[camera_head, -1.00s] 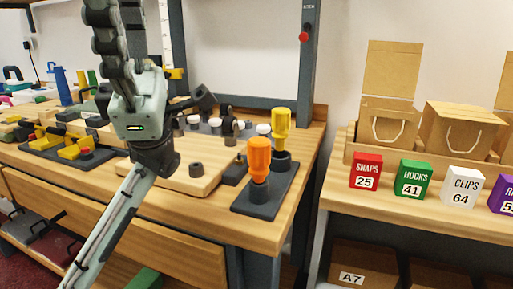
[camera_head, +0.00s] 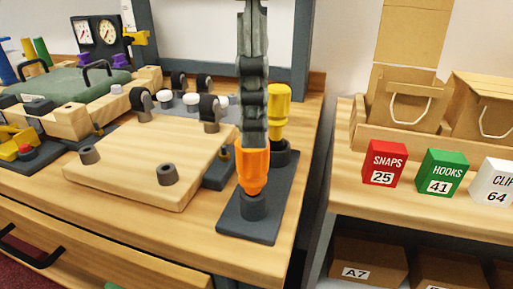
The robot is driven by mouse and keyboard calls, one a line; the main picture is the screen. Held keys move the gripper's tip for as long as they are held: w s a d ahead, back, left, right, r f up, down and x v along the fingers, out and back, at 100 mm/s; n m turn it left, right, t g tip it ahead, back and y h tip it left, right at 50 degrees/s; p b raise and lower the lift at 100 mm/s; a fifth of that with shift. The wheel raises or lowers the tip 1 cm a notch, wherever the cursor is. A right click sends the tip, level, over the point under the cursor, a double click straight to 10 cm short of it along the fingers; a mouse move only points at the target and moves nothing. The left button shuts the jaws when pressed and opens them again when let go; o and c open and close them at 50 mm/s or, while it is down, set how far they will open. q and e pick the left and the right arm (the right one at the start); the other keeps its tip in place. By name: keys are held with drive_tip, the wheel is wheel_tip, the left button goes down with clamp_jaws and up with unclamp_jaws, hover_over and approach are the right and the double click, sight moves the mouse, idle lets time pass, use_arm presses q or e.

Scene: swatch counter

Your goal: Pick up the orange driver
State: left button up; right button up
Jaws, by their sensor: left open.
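The orange driver (camera_head: 253,172) stands upright, handle up, in a dark round holder (camera_head: 254,206) on a dark base plate (camera_head: 262,228). My left gripper (camera_head: 253,138) comes down from the top edge of the picture, its fingers seen nearly edge-on. Its tips are at the top of the orange handle and hide that top. The gripper is open; I cannot tell whether it touches the handle. My right gripper is not in view.
A yellow driver (camera_head: 279,105) stands upright just behind, partly hidden by my gripper. A wooden board (camera_head: 135,165) with dark knobs lies to the left. On the right shelf stand a red box (camera_head: 384,163), a green box (camera_head: 441,172) and paper bags (camera_head: 397,110).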

sight(256, 161)
use_arm(q)
drive_tip(key=shift+w+f, duration=0.2)
drive_tip(key=shift+f, duration=0.1)
wheel_tip(256, 161, down, 7)
drive_tip(key=shift+f, duration=0.1)
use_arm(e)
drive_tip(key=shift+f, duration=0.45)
use_arm(q)
drive_tip(key=shift+c, duration=0.2)
drive_tip(key=c, duration=1.1)
drive_tip(key=shift+c, duration=0.2)
